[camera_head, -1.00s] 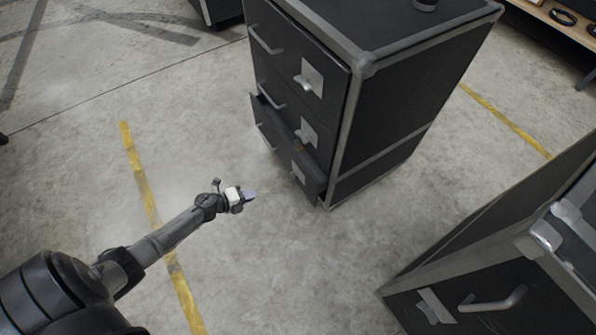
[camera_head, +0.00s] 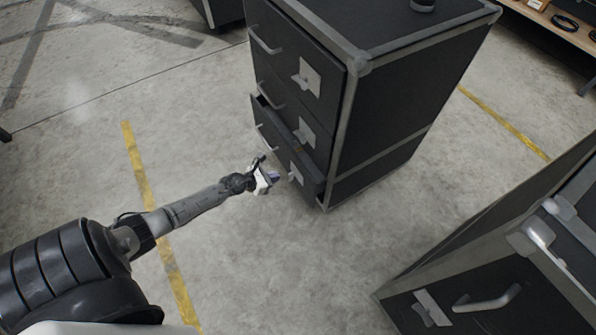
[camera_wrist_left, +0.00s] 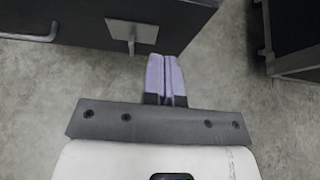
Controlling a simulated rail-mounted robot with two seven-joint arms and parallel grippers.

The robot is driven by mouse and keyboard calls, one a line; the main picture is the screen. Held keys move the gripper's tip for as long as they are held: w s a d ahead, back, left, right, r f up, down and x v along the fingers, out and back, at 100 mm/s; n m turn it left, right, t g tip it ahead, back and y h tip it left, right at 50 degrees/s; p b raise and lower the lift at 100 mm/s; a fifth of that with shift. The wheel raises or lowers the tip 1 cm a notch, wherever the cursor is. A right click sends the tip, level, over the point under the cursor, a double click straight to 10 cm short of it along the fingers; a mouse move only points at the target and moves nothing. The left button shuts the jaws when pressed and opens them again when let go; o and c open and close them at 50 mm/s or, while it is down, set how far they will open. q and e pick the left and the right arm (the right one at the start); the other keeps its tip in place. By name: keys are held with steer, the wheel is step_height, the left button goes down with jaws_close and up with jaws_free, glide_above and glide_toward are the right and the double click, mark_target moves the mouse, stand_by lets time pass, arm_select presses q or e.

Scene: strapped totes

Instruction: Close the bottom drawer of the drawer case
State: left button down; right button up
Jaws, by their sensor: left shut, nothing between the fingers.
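The black drawer case (camera_head: 390,120) with grey metal edges stands upright in the upper middle of the head view. Its bottom drawer (camera_head: 286,152) sticks out a little from the front, while the two drawers above look flush. The bottom drawer's front (camera_wrist_left: 90,22) also fills the top left of the left wrist view, with a handle and a light latch plate (camera_wrist_left: 132,31). My left gripper (camera_head: 274,177) is shut and empty, just in front of the bottom drawer. In the left wrist view its lilac fingers (camera_wrist_left: 165,62) are together beside the latch plate; contact cannot be told.
A second black case (camera_head: 500,270) with a handle stands at the lower right. A wooden shelf (camera_head: 550,22) with dark rings is at the top right. Yellow lines (camera_head: 150,205) mark the concrete floor, which is clear left of the drawer case.

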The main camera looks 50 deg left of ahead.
mark_target(303, 169)
arm_select(q)
steer(key=b+x, duration=0.1)
steer(key=x, duration=0.2)
steer(key=b+x, duration=0.1)
steer(key=x, duration=0.2)
steer(key=r+b+x, duration=0.1)
steer(key=x, duration=0.2)
steer(key=shift+w+d+f+b, duration=0.1)
steer(key=shift+w+b, duration=0.25)
steer(key=shift+w, duration=0.7)
